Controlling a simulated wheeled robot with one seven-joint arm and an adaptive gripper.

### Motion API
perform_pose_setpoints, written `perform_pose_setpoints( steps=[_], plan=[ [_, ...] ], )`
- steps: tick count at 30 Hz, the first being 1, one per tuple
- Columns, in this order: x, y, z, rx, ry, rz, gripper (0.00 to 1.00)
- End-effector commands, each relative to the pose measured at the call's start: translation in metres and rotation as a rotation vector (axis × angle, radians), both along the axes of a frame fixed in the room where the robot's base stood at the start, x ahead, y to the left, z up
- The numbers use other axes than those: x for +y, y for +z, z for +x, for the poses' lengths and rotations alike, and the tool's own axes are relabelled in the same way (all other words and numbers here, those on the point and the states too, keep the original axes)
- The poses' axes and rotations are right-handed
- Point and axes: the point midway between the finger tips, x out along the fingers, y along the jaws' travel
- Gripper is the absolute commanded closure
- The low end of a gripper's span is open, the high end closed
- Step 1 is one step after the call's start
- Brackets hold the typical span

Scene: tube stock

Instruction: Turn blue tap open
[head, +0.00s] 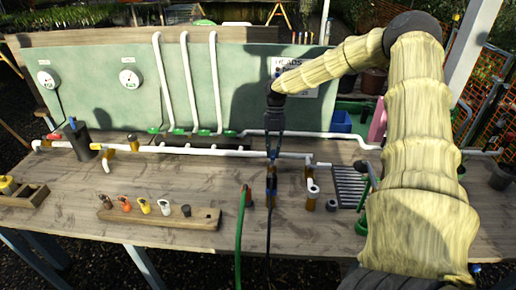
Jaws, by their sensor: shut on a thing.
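My gripper (272,153) reaches down from the end of my arm to the white pipe run (222,152) near the middle of the bench. Its dark fingers are shut at the pipe, on what appears to be the blue tap. The fingers cover the tap's handle, so its angle cannot be told. A brownish fitting (271,188) shows just below the fingertips.
A wooden rack (160,220) with several coloured fittings lies at the front left. A green hose (240,225) and a dark hose hang over the front edge. A green panel (100,90) with two gauges stands behind. A slotted grey tray (350,187) is right of my gripper.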

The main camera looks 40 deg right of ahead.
Motion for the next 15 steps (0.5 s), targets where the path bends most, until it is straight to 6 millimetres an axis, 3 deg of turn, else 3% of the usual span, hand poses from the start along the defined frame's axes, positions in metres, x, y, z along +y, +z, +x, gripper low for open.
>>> perform_pose_setpoints(
  steps=[6,15],
  plan=[
    [-0.0126,0.0051,-0.0066,-0.010,0.009,-0.003,1.00],
    [-0.0135,0.0042,-0.0076,-0.009,0.012,-0.004,1.00]
  ],
)
